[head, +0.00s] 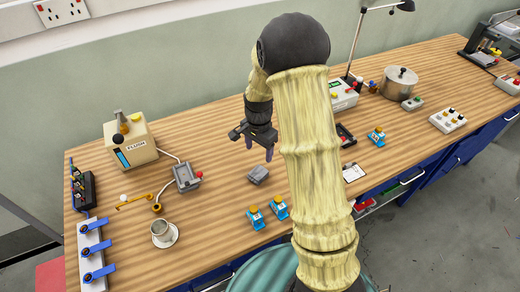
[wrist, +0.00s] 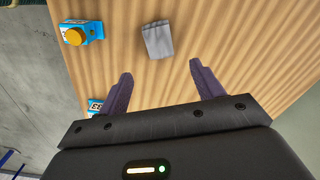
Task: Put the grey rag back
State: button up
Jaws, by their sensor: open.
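The grey rag (head: 258,174) lies as a small folded block on the wooden bench, near the middle of the head view. In the wrist view the rag (wrist: 157,40) lies flat on the wood, beyond my fingertips and between their lines. My gripper (head: 257,151) hangs above the bench, close to the rag and a little behind it in the head view. In the wrist view its two dark purple fingers (wrist: 160,75) are spread apart with nothing between them. The gripper does not touch the rag.
Two blue blocks with yellow knobs (head: 267,213) stand in front of the rag. A cup on a saucer (head: 163,234) stands front left. Wood around the rag is bare.

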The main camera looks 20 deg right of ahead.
jog(key=s+r+n+t, duration=0.1)
jog(key=s+r+n, duration=0.4)
jog(key=s, duration=0.4)
jog(key=s+r+n+t, duration=0.1)
jog(key=s+r+n, duration=0.4)
jog(key=s, duration=0.3)
jog(key=shift+s+a+r+n+t, duration=0.3)
jog(key=shift+s+r+n, duration=0.05)
jog(key=shift+n, duration=0.25)
